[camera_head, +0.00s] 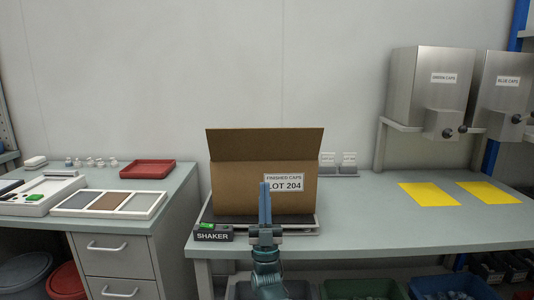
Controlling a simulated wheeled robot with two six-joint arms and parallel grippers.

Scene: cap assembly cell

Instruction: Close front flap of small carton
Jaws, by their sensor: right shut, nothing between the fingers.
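The small carton (235,190) is a brown cardboard box marked "FINISHED CAPS LOT 204" on its front face. It stands upright on a flat platform (308,228) at the bench's front edge. A darker brown flap (264,145) stands up along the carton's top. I cannot tell from here whether it is the front or the back one. The carton's inside and other flaps do not show. My right gripper (265,192) points up in front of the carton, its fingers shut and empty, covering part of the front face and label. My left gripper is not in view.
A "SHAKER" control box (213,234) sits at the platform's front left. Left are a red tray (147,169) and a sectioned tray (108,204). Steel dispensers (430,85) stand at the right behind yellow sheets (431,194). The bench right of the carton is mostly clear.

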